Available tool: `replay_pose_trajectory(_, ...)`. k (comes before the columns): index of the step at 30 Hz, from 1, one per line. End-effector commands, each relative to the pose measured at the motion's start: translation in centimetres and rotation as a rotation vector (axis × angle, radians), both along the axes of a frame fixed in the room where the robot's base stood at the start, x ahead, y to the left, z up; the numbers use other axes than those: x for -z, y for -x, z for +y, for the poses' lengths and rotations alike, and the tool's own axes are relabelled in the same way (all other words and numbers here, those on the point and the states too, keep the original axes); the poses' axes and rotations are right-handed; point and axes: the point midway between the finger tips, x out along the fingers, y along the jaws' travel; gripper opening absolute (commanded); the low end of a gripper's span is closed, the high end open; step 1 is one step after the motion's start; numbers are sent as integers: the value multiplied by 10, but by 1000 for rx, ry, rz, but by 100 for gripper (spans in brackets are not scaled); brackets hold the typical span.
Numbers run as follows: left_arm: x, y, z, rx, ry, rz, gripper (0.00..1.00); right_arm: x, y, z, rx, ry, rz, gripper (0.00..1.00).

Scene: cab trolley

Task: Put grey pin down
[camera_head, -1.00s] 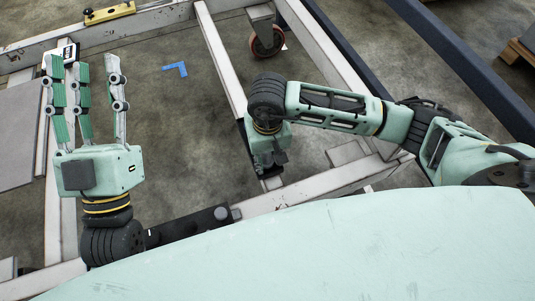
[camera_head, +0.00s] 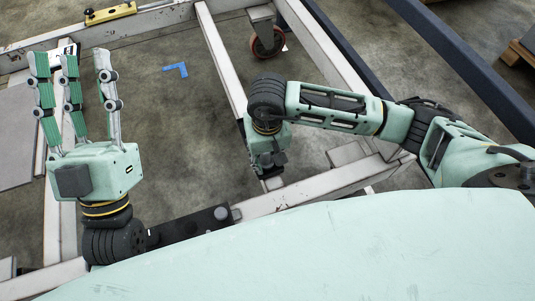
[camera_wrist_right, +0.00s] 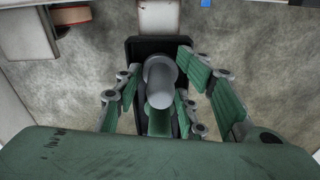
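The grey pin (camera_wrist_right: 160,80) shows in the right wrist view, over a black block (camera_wrist_right: 137,48). My right gripper (camera_wrist_right: 160,75) has its green-padded fingers on both sides of the pin, with narrow gaps visible, so it looks open around it. In the head view my right gripper (camera_head: 266,160) points down beside the frame; the pin is hidden there by my arm. My left gripper (camera_head: 70,58) is open and empty, its fingers pointing up the picture at the far left.
A white metal trolley frame (camera_head: 219,62) surrounds the work area, with a caster wheel (camera_head: 267,41) at the top. A black plate with knobs (camera_head: 190,226) lies on the near frame bar. A yellow level (camera_head: 110,12) rests on the far bar. Blue tape (camera_head: 175,68) marks the floor.

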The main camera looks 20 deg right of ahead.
Motion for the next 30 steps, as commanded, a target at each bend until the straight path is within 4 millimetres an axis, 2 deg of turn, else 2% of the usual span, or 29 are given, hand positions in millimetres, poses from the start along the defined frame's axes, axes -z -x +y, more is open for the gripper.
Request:
replay_pose_trajectory(1,5,0,0,0,0,1,40,21,7,-4,4,13,24,43)
replay_pose_trajectory(6,6,-1,0,0,-1,8,40,20,8,-5,6,14,27,49)
replay_pose_trajectory(8,7,-2,0,0,-2,11,40,20,8,-6,7,16,28,47)
replay_pose_trajectory(30,4,-1,1,-3,-3,14,40,13,8,-3,4,10,26,47)
